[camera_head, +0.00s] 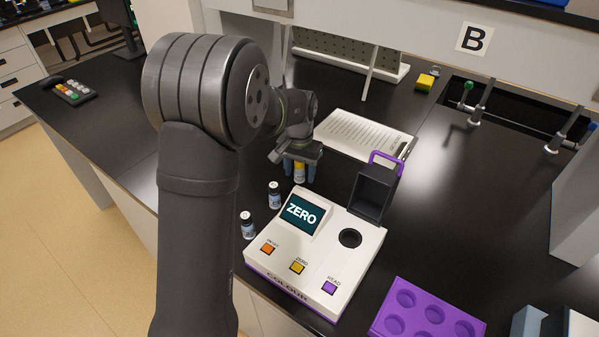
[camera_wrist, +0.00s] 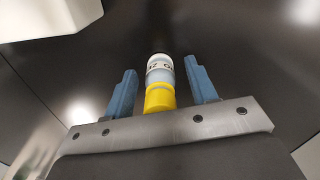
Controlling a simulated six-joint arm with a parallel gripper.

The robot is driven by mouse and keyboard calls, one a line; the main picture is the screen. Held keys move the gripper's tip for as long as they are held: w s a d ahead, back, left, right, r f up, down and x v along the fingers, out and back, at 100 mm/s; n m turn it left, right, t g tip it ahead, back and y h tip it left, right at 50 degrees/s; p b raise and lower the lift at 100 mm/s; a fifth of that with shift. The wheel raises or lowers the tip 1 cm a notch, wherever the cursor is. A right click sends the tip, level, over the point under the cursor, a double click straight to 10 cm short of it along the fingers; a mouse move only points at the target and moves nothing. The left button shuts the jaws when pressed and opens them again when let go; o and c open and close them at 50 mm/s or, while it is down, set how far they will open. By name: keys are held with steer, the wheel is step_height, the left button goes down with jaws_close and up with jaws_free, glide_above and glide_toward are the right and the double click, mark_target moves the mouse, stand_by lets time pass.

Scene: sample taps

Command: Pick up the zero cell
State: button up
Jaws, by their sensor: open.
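The zero cell (camera_head: 299,171) is a small vial with a yellow cap and a white label. It stands on the black bench behind the colour meter. In the wrist view the zero cell (camera_wrist: 160,82) lies between the two blue fingers, with a gap on each side, and part of its label lettering shows. My gripper (camera_head: 301,157) is open around it, pointing down from above; it also shows in the wrist view (camera_wrist: 160,90). In the head view the fingers partly hide the vial.
The white colour meter (camera_head: 340,262) has a screen reading ZERO and a raised dark lid (camera_head: 374,193). A clipboard (camera_head: 362,135) lies behind. A purple rack (camera_head: 428,310) is at front right. Sink taps (camera_head: 480,100) are at back right.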

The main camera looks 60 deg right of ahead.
steer(key=c, duration=0.9)
steer(key=shift+r, duration=0.1)
